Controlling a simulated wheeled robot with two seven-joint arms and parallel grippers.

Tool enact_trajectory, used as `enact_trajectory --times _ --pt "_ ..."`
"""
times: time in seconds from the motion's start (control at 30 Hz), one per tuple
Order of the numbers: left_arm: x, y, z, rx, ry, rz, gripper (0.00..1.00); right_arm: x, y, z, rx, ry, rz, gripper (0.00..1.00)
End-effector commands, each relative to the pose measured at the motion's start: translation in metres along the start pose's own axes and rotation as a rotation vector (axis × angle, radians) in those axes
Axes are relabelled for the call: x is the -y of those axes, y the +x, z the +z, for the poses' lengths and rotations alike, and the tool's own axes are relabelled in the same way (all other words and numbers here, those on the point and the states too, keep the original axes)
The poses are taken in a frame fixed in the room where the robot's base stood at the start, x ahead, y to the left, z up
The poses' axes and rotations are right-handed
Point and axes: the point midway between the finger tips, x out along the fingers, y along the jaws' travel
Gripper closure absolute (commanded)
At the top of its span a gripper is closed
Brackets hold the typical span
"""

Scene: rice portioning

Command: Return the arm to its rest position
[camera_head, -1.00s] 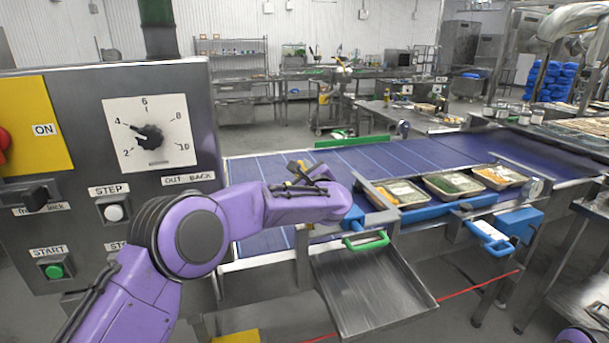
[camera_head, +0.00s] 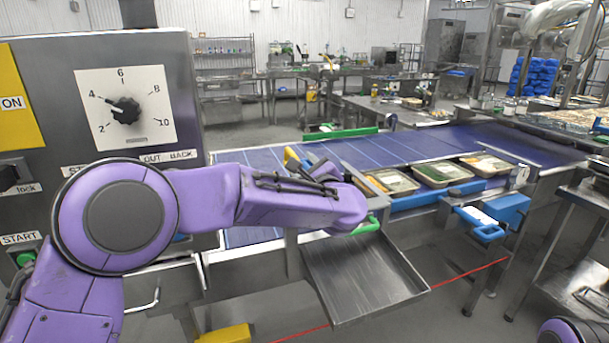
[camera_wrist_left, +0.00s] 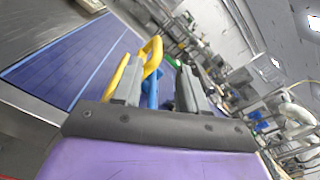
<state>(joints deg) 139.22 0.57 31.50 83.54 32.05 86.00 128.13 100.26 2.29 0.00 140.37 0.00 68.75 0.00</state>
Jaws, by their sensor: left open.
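My left arm (camera_head: 250,195) is purple and reaches in from the left across the head view, in front of the conveyor's near edge. Its gripper (camera_wrist_left: 160,90) shows best in the left wrist view. Its two grey fingers stand apart with nothing clasped between them. A yellow handle (camera_wrist_left: 154,52) rises just beyond the fingers, with a blue part (camera_wrist_left: 152,92) behind the gap. I cannot tell whether a finger touches the handle. In the head view the fingers are hard to make out past the forearm. My right gripper is not in view.
The control panel (camera_head: 165,60) with its dial stands close behind my left arm. The blue conveyor belt (camera_head: 400,150) carries filled trays at its near edge. Steel worktables (camera_head: 540,205) stand at right.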

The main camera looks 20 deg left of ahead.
Motion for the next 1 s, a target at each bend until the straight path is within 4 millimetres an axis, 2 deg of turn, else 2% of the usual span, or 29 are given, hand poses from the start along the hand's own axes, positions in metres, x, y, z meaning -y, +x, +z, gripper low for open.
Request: enact_trajectory --times 0.37,0.47,0.57,0.67,0.7,0.77,0.8,0.87,0.9,0.97,1.0 --pt "0.0 -0.004 0.0 -0.001 0.026 0.0 0.58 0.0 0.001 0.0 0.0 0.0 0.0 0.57" --pt "0.003 -0.004 -0.001 -0.004 0.207 -0.015 0.58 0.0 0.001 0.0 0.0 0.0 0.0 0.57" --pt "-0.001 -0.011 -0.019 -0.01 0.647 -0.092 0.58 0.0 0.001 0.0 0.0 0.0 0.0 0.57" --pt "-0.04 -0.02 -0.065 -0.018 1.256 -0.198 0.58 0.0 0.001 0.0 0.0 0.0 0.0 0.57" --pt "-0.067 -0.025 -0.091 -0.032 1.504 -0.25 0.58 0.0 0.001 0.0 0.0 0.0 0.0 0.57" --pt "-0.108 -0.034 -0.124 -0.053 1.825 -0.334 0.58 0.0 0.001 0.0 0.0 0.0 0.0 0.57" --pt "-0.135 -0.042 -0.143 -0.069 2.006 -0.395 0.58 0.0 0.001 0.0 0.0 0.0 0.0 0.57" --pt "-0.178 -0.056 -0.17 -0.094 2.253 -0.498 0.58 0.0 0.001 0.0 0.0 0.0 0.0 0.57" --pt "-0.207 -0.067 -0.185 -0.113 2.399 -0.574 0.58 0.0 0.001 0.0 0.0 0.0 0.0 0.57" --pt "-0.252 -0.086 -0.205 -0.141 2.597 -0.705 0.58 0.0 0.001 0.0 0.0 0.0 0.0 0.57" --pt "-0.282 -0.101 -0.215 -0.162 2.713 -0.8 0.58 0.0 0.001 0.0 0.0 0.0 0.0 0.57"
